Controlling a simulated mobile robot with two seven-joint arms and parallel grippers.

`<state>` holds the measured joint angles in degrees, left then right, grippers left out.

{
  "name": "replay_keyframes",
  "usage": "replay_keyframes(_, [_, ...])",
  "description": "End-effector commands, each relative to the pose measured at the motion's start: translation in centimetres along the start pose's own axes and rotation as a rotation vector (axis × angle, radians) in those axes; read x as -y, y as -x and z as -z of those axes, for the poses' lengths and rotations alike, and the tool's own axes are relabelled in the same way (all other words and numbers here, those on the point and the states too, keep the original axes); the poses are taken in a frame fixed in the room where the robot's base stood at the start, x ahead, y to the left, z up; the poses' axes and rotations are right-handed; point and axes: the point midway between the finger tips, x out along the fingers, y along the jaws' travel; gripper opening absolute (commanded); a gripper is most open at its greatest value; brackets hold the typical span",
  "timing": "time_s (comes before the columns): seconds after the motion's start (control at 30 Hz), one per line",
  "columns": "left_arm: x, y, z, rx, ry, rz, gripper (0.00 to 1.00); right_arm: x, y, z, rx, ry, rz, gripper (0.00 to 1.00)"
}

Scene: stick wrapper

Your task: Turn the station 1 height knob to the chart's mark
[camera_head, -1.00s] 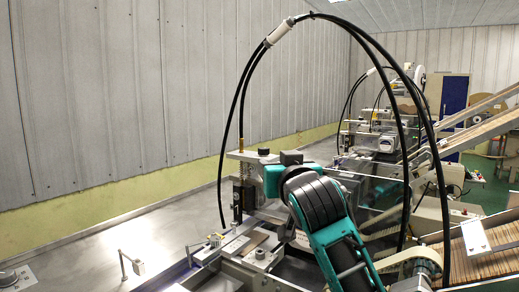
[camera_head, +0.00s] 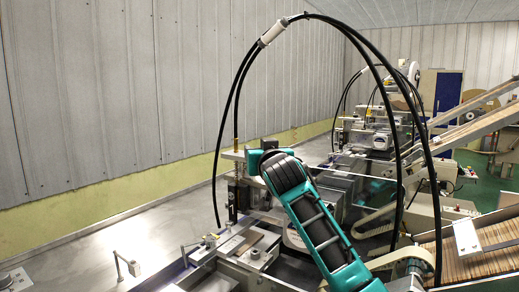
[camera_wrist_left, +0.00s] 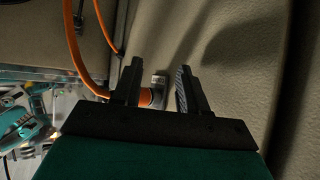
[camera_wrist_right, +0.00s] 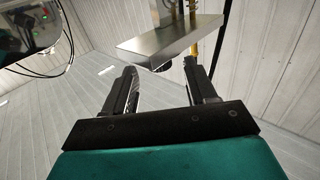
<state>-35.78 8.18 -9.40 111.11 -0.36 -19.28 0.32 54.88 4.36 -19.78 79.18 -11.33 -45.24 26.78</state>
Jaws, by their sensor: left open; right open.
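In the right wrist view, a metal plate (camera_wrist_right: 172,38) is ahead of my right gripper (camera_wrist_right: 161,78), with a dark round part (camera_wrist_right: 161,66) under its near edge. I cannot tell if this part is the height knob. My right gripper is open and empty, apart from the plate. In the head view, my teal right arm reaches the station's bracket plate (camera_head: 232,155) and hides its fingertips; no knob shows clearly there. My left gripper (camera_wrist_left: 159,68) is open by a grey fitting (camera_wrist_left: 158,90), its fingers empty. I cannot make out a chart.
Black hoses (camera_head: 236,100) arch over the station. Stick conveyors (camera_head: 485,240) stand at right. In the left wrist view, an orange hose (camera_wrist_left: 75,50) runs beside the gripper.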

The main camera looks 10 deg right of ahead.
Motion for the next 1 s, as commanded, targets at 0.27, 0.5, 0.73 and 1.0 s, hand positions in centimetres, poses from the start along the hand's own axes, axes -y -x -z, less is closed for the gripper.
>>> replay_keyframes(0.27, [0.1, 0.0, 0.7, -0.01, -0.002, 0.001, 0.43, 0.0, -1.8, 0.0, 0.0, 0.0, 0.0, 0.56])
replay_keyframes(0.5, [0.1, 0.0, 0.6, -0.009, -0.002, 0.001, 0.43, 0.0, -2.1, 0.0, -0.001, 0.0, 0.0, 0.56])
replay_keyframes(0.73, [0.1, 0.2, 0.3, -0.002, -0.001, 0.001, 0.43, 0.0, -2.0, 0.0, 0.0, 0.0, 0.0, 0.45])
replay_keyframes(1.0, [0.1, 0.3, 0.1, 0.001, 0.0, 0.001, 0.43, 0.0, -2.0, 0.0, 0.0, 0.0, 0.0, 0.19])
